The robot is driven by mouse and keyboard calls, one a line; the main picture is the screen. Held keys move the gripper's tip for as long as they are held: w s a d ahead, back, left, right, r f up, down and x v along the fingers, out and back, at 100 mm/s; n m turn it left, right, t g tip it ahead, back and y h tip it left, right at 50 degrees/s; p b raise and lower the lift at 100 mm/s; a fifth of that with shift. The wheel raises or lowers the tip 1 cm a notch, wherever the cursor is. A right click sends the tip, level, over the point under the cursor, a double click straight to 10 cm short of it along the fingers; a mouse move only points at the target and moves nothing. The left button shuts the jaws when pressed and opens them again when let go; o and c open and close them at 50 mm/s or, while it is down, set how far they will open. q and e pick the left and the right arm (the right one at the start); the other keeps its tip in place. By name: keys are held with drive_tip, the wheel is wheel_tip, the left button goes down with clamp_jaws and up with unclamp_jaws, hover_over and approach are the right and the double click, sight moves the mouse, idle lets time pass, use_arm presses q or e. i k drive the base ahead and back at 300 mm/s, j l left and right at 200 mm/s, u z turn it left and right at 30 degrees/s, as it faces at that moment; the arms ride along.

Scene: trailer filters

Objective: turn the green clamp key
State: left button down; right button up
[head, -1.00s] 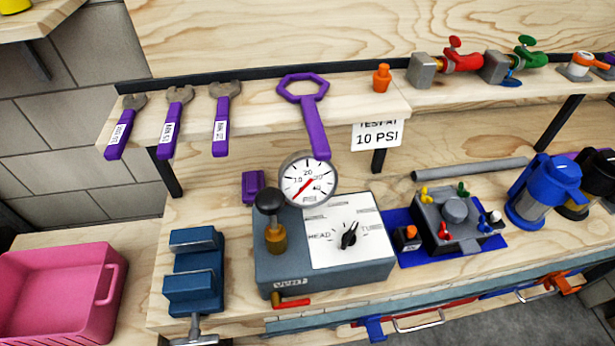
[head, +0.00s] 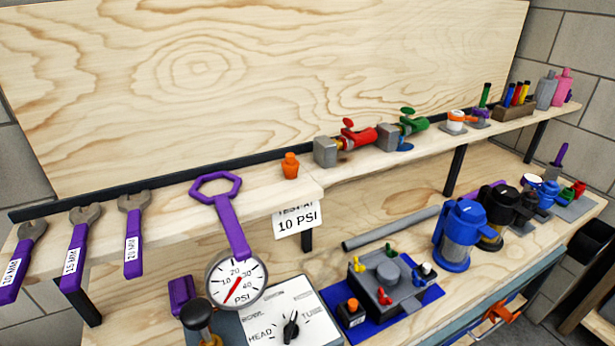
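A grey fixture block (head: 372,290) with a round grey centre sits on a blue mat (head: 415,304) on the bench. Small coloured keys stand around its top. The green key (head: 391,252) is at its far side, with the yellow key (head: 360,263) to the left, the red key (head: 385,297) at the front and a white-topped part (head: 426,268) at the right. Whether the green key is turned is too small to tell. Neither of my grippers is in view.
A shelf above holds wrenches, an orange fitting (head: 290,166), and red (head: 358,134) and green (head: 410,122) valves. A grey rod (head: 392,228) lies behind the block. A blue canister (head: 460,235) stands to its right, and a dial box (head: 290,315) to its left.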

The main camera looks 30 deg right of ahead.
sight(406, 110)
drive_tip(key=z, duration=1.45)
drive_tip(key=i+l+u, duration=0.1)
drive_tip(key=u, duration=0.15)
